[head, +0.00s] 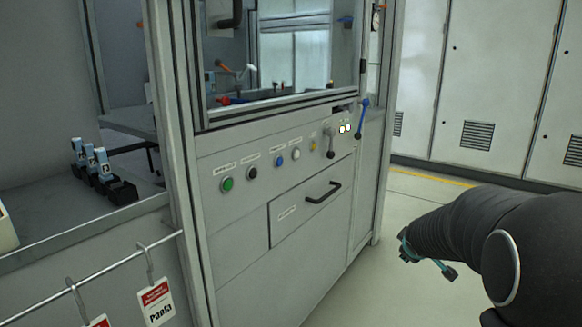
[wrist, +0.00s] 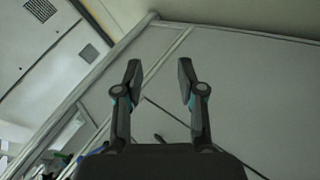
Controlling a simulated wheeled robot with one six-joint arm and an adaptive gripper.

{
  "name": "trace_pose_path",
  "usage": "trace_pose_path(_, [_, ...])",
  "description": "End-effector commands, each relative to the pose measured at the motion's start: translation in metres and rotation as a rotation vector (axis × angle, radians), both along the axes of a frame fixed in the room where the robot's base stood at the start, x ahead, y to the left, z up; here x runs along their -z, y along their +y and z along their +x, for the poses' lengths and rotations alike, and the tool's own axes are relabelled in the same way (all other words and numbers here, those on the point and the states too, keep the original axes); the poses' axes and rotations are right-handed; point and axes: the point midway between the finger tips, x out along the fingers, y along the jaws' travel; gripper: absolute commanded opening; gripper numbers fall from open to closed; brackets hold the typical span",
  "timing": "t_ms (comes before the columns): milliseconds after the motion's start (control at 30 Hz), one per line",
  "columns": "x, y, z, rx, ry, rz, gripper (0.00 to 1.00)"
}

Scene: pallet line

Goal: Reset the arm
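My arm shows dark at the right of the head view, held out in front of the floor and lockers. My gripper (wrist: 158,82) shows in the wrist view with its two dark fingers apart and nothing between them. The fingers have teal parts at their joints. A grey machine panel surface fills the view behind them, and no contact with it shows. The gripper's fingers cannot be made out in the head view.
A machine cabinet (head: 235,263) has a row of buttons, a green one (head: 227,184), a drawer handle (head: 323,192) and levers (head: 361,118). Tags hang from a rail (head: 88,280) at left. Small dark holders (head: 103,175) sit on the shelf. Lockers (head: 490,80) stand behind; floor between is clear.

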Motion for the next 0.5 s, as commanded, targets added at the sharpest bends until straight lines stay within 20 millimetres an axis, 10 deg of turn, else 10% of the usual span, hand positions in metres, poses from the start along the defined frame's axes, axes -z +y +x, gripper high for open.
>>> trace_pose_path(500, [-0.043, 0.095, -0.251, 0.576, 0.314, 0.488, 0.39])
